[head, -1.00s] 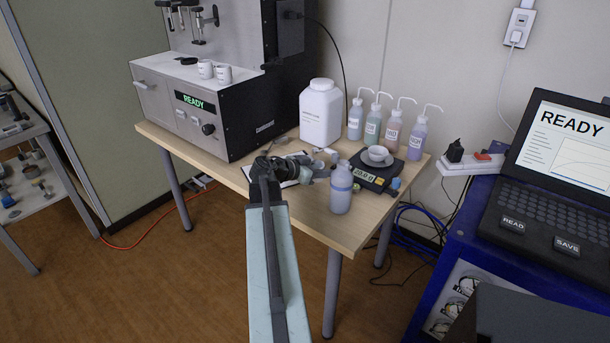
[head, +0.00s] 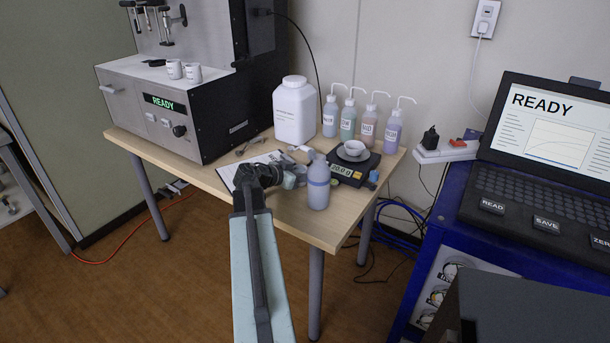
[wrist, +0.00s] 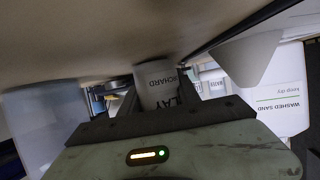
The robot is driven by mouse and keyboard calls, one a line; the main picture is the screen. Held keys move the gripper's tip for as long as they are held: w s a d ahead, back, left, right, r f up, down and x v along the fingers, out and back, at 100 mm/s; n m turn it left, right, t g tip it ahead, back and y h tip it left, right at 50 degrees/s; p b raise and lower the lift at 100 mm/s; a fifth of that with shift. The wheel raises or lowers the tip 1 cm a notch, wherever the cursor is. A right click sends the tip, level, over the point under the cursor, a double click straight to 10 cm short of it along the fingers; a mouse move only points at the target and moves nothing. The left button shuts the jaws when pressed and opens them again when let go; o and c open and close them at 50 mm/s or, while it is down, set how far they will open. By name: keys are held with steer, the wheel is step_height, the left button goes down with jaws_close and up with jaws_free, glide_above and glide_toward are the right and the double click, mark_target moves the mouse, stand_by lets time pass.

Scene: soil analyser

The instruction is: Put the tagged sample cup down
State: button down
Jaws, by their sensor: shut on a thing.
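The lettering is tilted in that view. In the head view my gripper (head: 290,174) is over the wooden table, left of a blue-grey bottle (head: 318,184). The held cup cannot be made out clearly there, and whether it touches the table cannot be told.
A scale (head: 343,176) with a white bowl (head: 354,148) stands right of my gripper. A large white jug (head: 295,112) and several wash bottles (head: 347,122) stand behind. The analyser (head: 150,95) bears two white cups (head: 183,70). The table's front right strip (head: 320,230) is bare.

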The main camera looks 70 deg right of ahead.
steer(key=shift+a+f+b, duration=0.1)
steer(key=shift+f+b, duration=0.25)
